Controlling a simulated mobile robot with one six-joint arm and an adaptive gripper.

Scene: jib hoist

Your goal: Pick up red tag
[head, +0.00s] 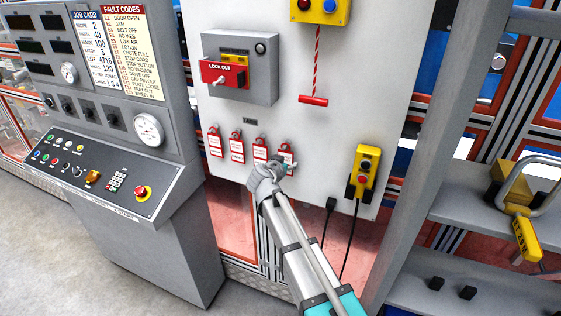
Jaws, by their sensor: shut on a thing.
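Several red tags with white labels hang in a row on the white panel, under a small "TAGS" label. The left tag (215,142), the second tag (237,149) and the third tag (260,151) hang free of my gripper. The rightmost red tag (286,153) is at my gripper (288,168), which is shut on it. The lower part of this tag is partly hidden by the gripper. I cannot tell whether it is still on its hook.
A red lock-out switch (223,75) in a grey box is above the tags. A red pull cord handle (313,100) hangs above right. A yellow pendant (364,172) with a black cable is to the right. A grey console (110,150) stands left, a shelf (490,200) right.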

